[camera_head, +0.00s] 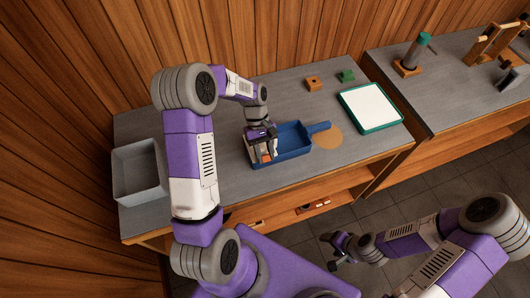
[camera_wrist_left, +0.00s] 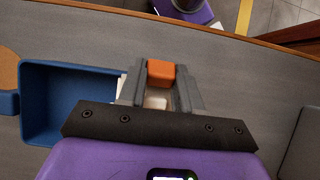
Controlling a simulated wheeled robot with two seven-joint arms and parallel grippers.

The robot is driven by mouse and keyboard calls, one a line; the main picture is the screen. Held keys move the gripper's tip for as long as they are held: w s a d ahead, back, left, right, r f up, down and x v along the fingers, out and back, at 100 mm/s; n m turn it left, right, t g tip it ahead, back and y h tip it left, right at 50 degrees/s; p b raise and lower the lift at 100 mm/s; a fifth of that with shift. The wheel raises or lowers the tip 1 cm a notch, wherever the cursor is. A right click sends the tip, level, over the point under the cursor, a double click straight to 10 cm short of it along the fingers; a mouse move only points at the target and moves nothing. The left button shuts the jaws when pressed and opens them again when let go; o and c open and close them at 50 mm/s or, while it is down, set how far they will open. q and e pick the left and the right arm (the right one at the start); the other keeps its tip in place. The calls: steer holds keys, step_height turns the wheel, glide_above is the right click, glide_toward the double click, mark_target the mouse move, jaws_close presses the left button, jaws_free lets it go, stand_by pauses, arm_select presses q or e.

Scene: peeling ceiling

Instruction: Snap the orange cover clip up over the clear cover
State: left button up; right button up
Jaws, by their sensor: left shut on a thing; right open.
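My left gripper (camera_head: 262,148) reaches down at the left end of the blue tray (camera_head: 292,142). In the left wrist view its two fingers are closed on the sides of a small orange block (camera_wrist_left: 161,70), likely the orange cover clip. A pale piece (camera_wrist_left: 155,102) lies under and between the fingers; I cannot tell whether it is the clear cover or whether the orange piece touches it. The fingers hide much of it. My right gripper (camera_head: 338,246) is open and empty, low in front of the bench and away from the tray.
A grey bin (camera_head: 140,170) stands on the left of the bench. A tan disc (camera_head: 328,138), a white board with green rim (camera_head: 370,108), and small orange (camera_head: 312,83) and green (camera_head: 347,75) blocks lie right of or behind the tray. The bench's front left is clear.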

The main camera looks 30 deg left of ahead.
arm_select(q)
steer(key=o, duration=1.1)
steer(key=shift+c, duration=0.2)
steer(key=v, duration=0.7)
steer(key=shift+r+p, duration=0.2)
steer(key=shift+p, duration=0.1)
steer(key=shift+w+a, duration=0.1)
